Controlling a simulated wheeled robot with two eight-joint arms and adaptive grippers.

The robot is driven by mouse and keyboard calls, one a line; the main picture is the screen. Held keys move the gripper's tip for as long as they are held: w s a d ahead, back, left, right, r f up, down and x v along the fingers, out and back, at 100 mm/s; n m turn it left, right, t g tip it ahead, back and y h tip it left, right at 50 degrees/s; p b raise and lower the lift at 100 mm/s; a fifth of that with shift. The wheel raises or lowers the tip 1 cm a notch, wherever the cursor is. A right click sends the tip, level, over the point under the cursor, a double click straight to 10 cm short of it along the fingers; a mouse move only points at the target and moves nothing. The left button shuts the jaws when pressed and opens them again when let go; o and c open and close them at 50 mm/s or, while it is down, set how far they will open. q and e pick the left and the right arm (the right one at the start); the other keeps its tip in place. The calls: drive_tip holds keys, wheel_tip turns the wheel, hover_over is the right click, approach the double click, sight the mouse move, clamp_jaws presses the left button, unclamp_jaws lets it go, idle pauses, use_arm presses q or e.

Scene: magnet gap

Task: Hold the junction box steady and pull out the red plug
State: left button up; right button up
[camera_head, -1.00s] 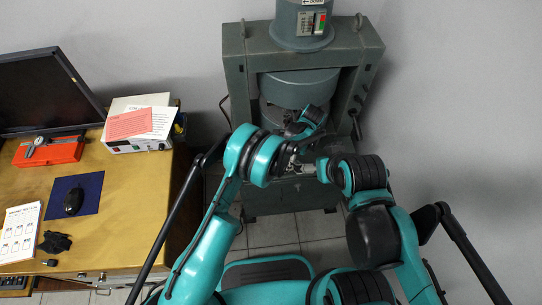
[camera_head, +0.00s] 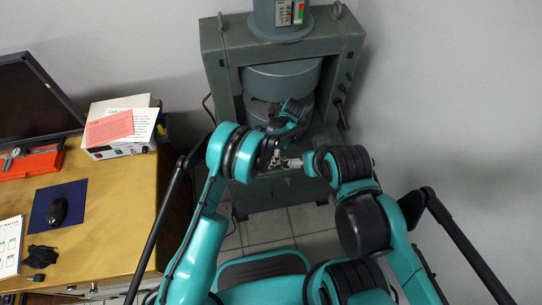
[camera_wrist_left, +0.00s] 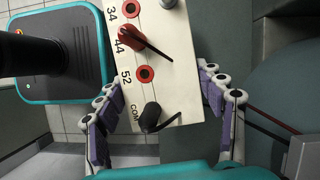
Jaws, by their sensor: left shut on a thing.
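The junction box (camera_wrist_left: 182,62) is a cream box with a column of sockets marked 34, 44, 52 and COM in the left wrist view. The red plug (camera_wrist_left: 130,36) sits in the socket marked 44, with a dark lead running from it. A black plug (camera_wrist_left: 150,113) sits at COM. My left gripper (camera_wrist_left: 163,86) has its fingers on both sides of the box and is shut on it. My right gripper (camera_head: 289,163) shows small in the head view near the press; its jaw state is too small to tell. The box is hidden by my arms there.
A grey-green press (camera_head: 285,77) stands against the wall, just beyond my arms. Tiled floor shows between desk and press.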

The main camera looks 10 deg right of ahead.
use_arm(q)
drive_tip(key=w+a+f+b, duration=0.1)
drive_tip(key=a+f+b, duration=0.1)
drive_tip(key=f, duration=0.1)
drive_tip(key=w+a+f+b, duration=0.1)
drive_tip(key=a, duration=0.1)
drive_tip(key=shift+w+f, duration=0.2)
drive_tip(key=shift+w, duration=0.1)
drive_tip(key=shift+w+a+f, duration=0.55)
drive_tip(key=shift+a+f, duration=0.3)
drive_tip(key=shift+w+a+f, duration=0.55)
drive_tip(key=shift+a+f, duration=0.25)
drive_tip(key=shift+f, duration=0.3)
drive_tip(key=o, duration=1.4)
drive_tip(key=v, duration=1.2)
